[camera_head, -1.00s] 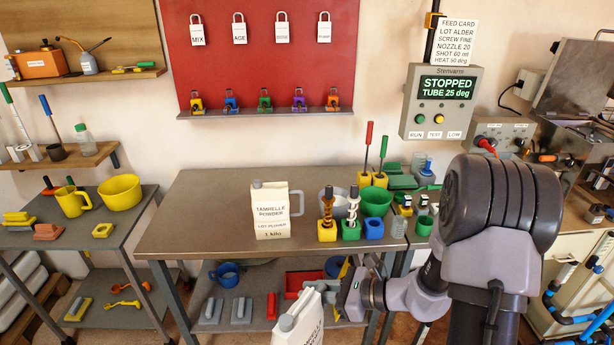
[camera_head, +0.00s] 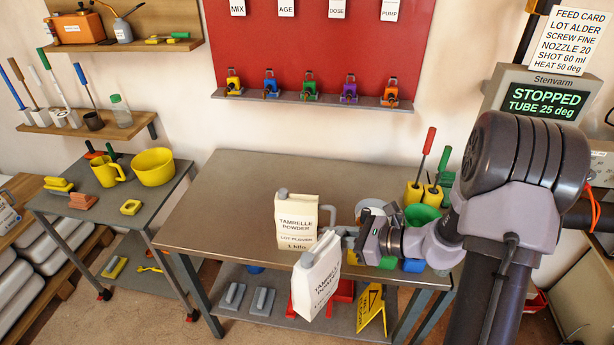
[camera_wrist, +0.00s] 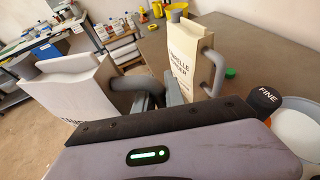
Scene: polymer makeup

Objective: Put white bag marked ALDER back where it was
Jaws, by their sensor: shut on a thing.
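A white bag (camera_head: 316,276) marked TAMBELLE POWDER hangs in my gripper (camera_head: 352,236), held by its grey handle. It is tilted, in front of the table's front edge, and its lot line is too small to read. In the wrist view the held bag (camera_wrist: 65,95) is on the left, with my gripper (camera_wrist: 152,97) shut on its handle. A second, cream bag marked LOT PLOVER (camera_head: 297,220) stands upright on the grey table (camera_head: 225,205), behind the held one. It also shows in the wrist view (camera_wrist: 186,60).
The left part of the tabletop is clear. Right of the standing bag are a green bowl (camera_head: 421,216) and yellow holders with a red-handled tool (camera_head: 428,140). A lower shelf (camera_head: 262,322) bears grey floats and a yellow sign (camera_head: 371,308). A side table (camera_head: 100,200) stands left.

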